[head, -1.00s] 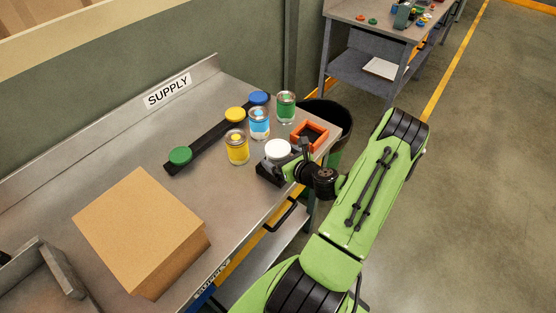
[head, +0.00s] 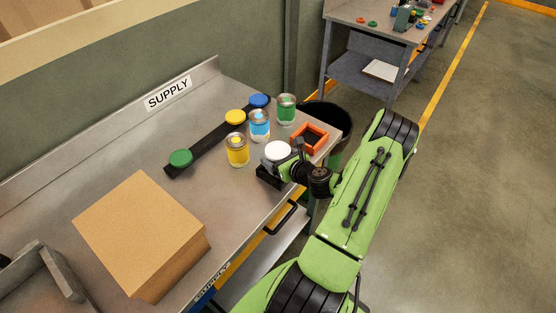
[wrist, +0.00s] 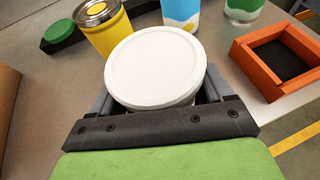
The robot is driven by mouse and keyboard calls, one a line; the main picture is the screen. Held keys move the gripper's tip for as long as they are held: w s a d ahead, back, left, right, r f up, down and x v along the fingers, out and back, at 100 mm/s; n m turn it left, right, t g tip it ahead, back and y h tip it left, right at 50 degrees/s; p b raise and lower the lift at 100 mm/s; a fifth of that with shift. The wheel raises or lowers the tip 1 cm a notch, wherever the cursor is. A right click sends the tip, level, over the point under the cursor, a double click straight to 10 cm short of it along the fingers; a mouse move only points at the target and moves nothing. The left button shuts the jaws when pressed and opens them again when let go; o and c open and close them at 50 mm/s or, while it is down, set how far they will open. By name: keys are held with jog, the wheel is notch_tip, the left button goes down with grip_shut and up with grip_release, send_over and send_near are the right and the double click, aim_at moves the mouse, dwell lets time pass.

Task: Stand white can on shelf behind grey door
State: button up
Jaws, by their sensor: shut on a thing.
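The white can (head: 278,150) is near the front edge of the supply bench, with its round white lid up. In the wrist view the white can (wrist: 155,65) sits between the two fingers of my gripper (wrist: 155,110), which is shut on it. My gripper (head: 277,168) reaches in from the right in the head view. The can's lower part is hidden by the gripper, so I cannot tell whether it touches the bench. No grey door or shelf behind one can be made out in these views.
A yellow can (head: 237,150), a blue can (head: 259,125) and a green can (head: 286,108) stand close behind. An orange square frame (head: 324,133) lies at the bench corner. A cardboard box (head: 140,225) fills the left front. A black strip (head: 208,143) holds coloured caps.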

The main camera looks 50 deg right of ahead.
notch_tip(320, 180, up, 10)
jog(key=shift+f+p, duration=0.1)
jog(key=shift+p, duration=0.8)
